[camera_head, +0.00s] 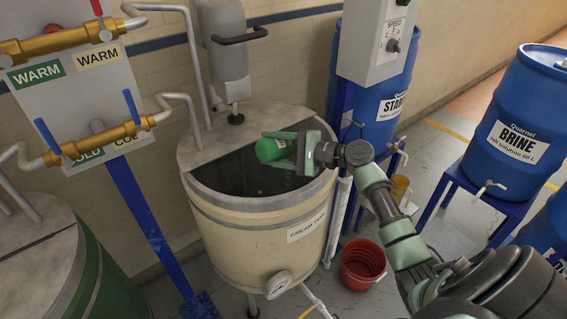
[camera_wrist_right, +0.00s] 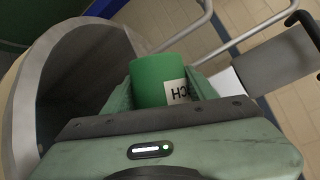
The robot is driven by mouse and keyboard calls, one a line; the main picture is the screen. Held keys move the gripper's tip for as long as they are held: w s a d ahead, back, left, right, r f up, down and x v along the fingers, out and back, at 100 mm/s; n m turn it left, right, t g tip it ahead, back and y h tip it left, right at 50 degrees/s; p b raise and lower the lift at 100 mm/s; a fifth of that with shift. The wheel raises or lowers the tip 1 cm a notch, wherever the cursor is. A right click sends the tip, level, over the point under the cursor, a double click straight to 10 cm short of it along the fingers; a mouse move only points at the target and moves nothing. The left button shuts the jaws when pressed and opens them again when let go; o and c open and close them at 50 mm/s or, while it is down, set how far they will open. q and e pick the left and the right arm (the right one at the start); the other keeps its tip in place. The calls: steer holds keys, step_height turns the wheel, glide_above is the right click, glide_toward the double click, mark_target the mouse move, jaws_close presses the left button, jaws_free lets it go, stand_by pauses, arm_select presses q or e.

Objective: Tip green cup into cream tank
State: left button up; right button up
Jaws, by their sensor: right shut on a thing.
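The cream tank (camera_head: 262,232) stands in the middle of the head view, with a half-lid and a dark open half facing me. Its label begins with "CREAM". The green cup (camera_head: 272,150) is over the open half, tilted on its side toward the left. My right gripper (camera_head: 284,148) is shut on the green cup, coming in from the right. In the right wrist view the green cup (camera_wrist_right: 160,80) sits between the fingers, with a white label ending in "CH", and the tank opening (camera_wrist_right: 75,75) is beside it. The inside of the cup is hidden. My left gripper is out of view.
A mixer motor (camera_head: 222,50) stands on the tank's rear lid. A speed box (camera_head: 380,40) and blue drums (camera_head: 515,120) are on the right. A red bucket (camera_head: 362,264) is on the floor. A green tank (camera_head: 70,265) and brass-valve panel (camera_head: 80,90) are left.

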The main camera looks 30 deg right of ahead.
steer(key=shift+w, duration=0.1)
steer(key=shift+w+d+f, duration=0.1)
steer(key=shift+d, duration=0.15)
steer(key=shift+s, duration=0.2)
steer(key=shift+w, duration=0.15)
steer(key=shift+d, duration=0.1)
steer(key=shift+r, duration=0.2)
steer(key=shift+a, duration=0.2)
